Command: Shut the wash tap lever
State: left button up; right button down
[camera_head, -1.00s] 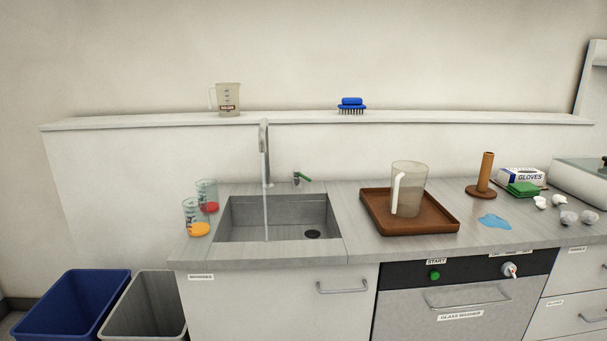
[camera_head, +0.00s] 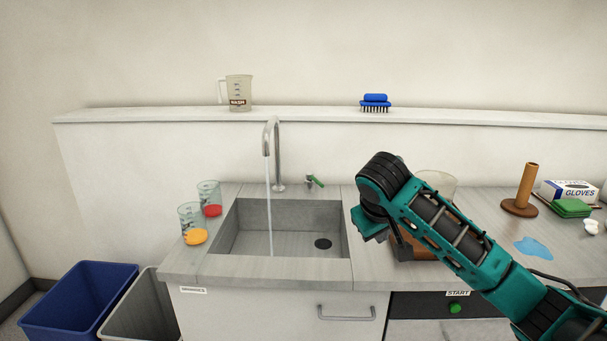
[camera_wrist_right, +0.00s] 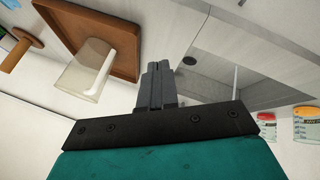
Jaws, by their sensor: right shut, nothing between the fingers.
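The wash tap lever (camera_head: 315,181) is a small green handle on a short fitting behind the sink, right of the tall grey tap (camera_head: 278,150). A thin stream of water (camera_head: 269,215) falls from the tap into the sink (camera_head: 240,245); the stream also shows in the right wrist view (camera_wrist_right: 235,78). My right arm crosses the right side of the head view. In the right wrist view my right gripper (camera_wrist_right: 157,68) is shut and empty, its fingers between the tray and the sink. In the head view its fingertips cannot be made out. The lever is apart from my arm. My left gripper is not in view.
Two beakers, red (camera_head: 209,197) and orange (camera_head: 192,222), stand left of the sink. A brown tray (camera_wrist_right: 125,40) with a clear jug (camera_wrist_right: 85,72) lies right of it, partly behind my arm. A blue puddle (camera_head: 533,246) lies farther right. The counter around the lever is clear.

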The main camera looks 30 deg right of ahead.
aim_at(310, 176)
jog(key=i, duration=1.2)
